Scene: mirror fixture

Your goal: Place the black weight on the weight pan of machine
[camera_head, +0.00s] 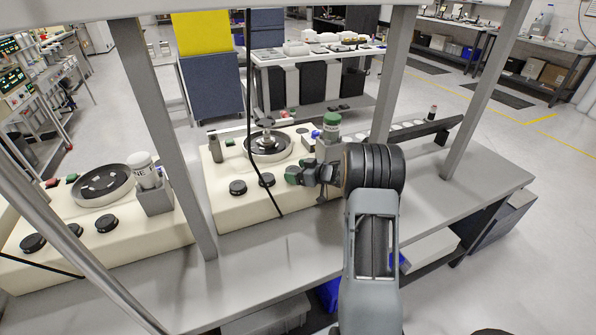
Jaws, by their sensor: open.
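The middle cream machine (225,190) has a round dark dish with a pale rim (285,158), which looks like its weight pan. A small grey post with a dark top (267,138) stands in the middle of it. I cannot tell whether this is a weight. No black weight is clearly identifiable. My gripper (293,175) is over the machine's right front part, to the right of and nearer than the dish. It is open, with no held object visible. My arm hides part of the machine's right side.
A green-capped container (331,128) stands close behind my gripper. A second machine (100,240) is at left. Grey frame posts (165,130) and a hanging black cable (249,90) cross the space.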

